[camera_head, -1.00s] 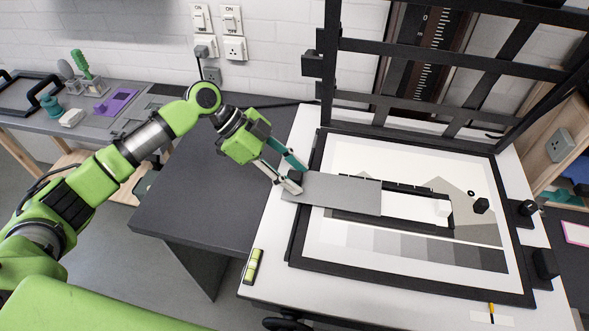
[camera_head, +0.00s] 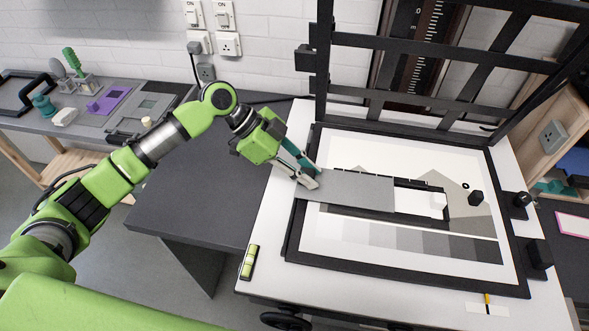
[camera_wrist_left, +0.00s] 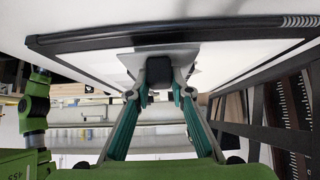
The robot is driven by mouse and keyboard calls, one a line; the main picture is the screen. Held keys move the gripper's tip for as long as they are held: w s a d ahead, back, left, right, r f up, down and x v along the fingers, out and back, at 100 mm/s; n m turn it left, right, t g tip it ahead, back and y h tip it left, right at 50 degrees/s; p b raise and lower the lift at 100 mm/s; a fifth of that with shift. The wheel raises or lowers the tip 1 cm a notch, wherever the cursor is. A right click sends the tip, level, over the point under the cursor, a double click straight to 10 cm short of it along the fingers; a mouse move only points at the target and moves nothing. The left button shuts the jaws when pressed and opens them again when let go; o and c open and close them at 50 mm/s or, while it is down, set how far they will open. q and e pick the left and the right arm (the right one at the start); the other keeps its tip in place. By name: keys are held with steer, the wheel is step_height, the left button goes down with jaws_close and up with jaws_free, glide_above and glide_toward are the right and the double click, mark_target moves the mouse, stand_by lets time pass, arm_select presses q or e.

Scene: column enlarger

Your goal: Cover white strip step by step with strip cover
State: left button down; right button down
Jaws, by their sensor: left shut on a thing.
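The strip cover (camera_head: 350,187) is a flat grey plate lying over the left part of the black strip holder on the easel board. The white strip (camera_head: 415,202) shows bare to the right of the cover's edge; its left part is hidden under the cover. My left gripper (camera_head: 312,178) is at the cover's left end, shut on its dark block-like grip. In the left wrist view the gripper's fingers close on this black block (camera_wrist_left: 158,71), with the grey plate (camera_wrist_left: 185,55) beyond it. My right gripper is in neither view.
A black frame (camera_head: 430,105) with crossbars stands raised behind the board. A black knob (camera_head: 475,198) sits right of the strip. A small yellow-green level (camera_head: 249,262) lies at the white table's left edge. The dark bench (camera_head: 195,190) is clear.

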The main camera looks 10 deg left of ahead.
arm_select(q)
steer(key=c, duration=1.8)
jaws_free()
steer(key=shift+a, duration=0.1)
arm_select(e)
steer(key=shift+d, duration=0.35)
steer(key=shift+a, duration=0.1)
arm_select(q)
steer(key=shift+r, duration=0.15)
steer(key=v, duration=1.2)
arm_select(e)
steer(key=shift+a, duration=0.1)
